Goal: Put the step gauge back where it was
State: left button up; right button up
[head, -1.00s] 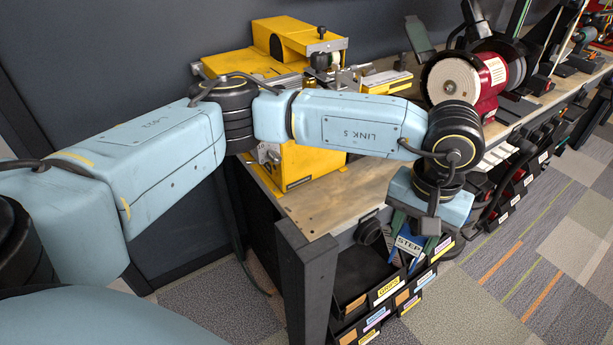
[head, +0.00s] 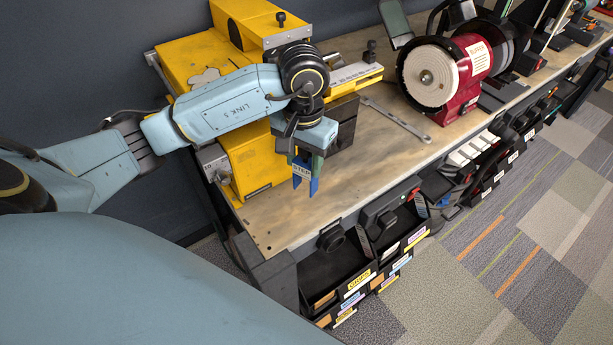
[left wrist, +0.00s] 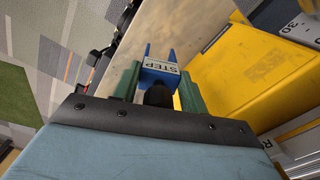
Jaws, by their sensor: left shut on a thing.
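The step gauge (head: 301,174) is a blue two-pronged piece with a white STEP label. It also shows in the left wrist view (left wrist: 160,68), label toward the camera and prongs pointing away. My left gripper (head: 306,161) is shut on it, with the green fingers (left wrist: 160,92) on either side of its body. In the head view it hangs prongs down over the bench top (head: 345,190), close in front of the yellow machine; whether the prongs touch the wood I cannot tell. My right gripper is not in view.
The yellow machine (head: 248,158) stands right behind the held gauge. A red buffer (head: 470,75) with a white wheel is to the right, and a flat metal bar (head: 398,120) lies between. Black labelled bins (head: 335,270) hang along the bench front. The front bench top is mostly clear.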

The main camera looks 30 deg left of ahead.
aim_at(304, 177)
pick_arm(q)
jog(key=shift+f, duration=0.95)
notch_tip(304, 177, down, 3)
jog(key=shift+f, duration=0.2)
jog(key=shift+w, duration=0.1)
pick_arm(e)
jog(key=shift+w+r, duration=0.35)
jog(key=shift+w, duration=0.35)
pick_arm(q)
jog(key=shift+f, duration=0.1)
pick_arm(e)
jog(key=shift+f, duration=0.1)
pick_arm(q)
jog(key=shift+f, duration=0.1)
jog(key=o, duration=1.3)
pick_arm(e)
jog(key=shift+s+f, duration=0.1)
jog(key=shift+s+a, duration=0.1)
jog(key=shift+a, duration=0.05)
